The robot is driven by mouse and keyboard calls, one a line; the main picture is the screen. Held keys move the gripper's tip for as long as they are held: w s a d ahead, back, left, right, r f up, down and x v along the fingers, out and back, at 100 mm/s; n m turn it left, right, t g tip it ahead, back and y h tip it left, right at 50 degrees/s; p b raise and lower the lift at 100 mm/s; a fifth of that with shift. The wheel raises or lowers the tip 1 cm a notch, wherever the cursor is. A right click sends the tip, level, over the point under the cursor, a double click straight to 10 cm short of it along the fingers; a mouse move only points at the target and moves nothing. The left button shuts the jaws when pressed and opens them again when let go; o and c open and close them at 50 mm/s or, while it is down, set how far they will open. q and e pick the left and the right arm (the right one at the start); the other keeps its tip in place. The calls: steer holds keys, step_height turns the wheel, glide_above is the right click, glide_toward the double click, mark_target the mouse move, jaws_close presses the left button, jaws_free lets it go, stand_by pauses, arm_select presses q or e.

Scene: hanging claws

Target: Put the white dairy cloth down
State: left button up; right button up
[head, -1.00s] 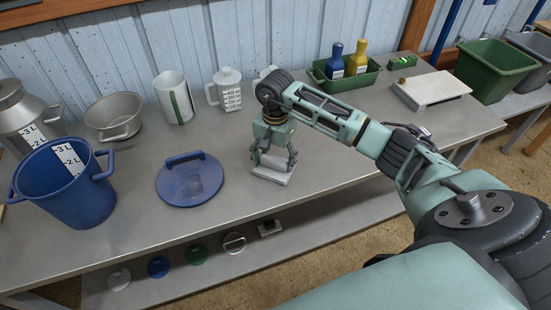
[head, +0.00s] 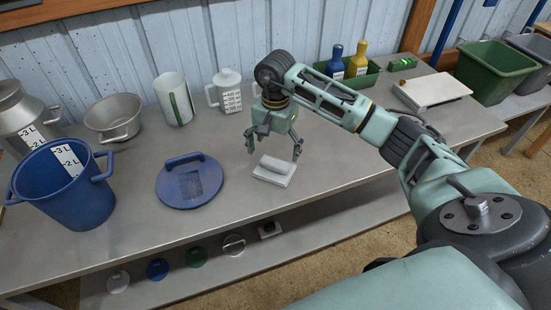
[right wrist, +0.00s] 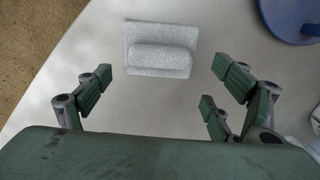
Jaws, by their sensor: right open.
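The white dairy cloth (head: 274,171) lies folded on the grey metal table (head: 228,213), near its front edge and right of the blue lid. It also shows in the right wrist view (right wrist: 160,48), flat with a raised fold, apart from the fingers. My right gripper (head: 274,151) is open and empty, just above and behind the cloth. In the right wrist view its fingers (right wrist: 165,85) are spread wide with bare table between them. My left gripper is not in view.
A blue lid (head: 189,183) and a blue bucket (head: 68,190) stand to the left. A steel pot (head: 113,117), white jugs (head: 173,98) and a green tray with bottles (head: 345,75) line the back. Table right of the cloth is clear.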

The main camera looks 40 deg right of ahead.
mark_target(275, 159)
step_height(275, 159, up, 7)
stand_by(0.3)
steer(key=shift+r, duration=0.1)
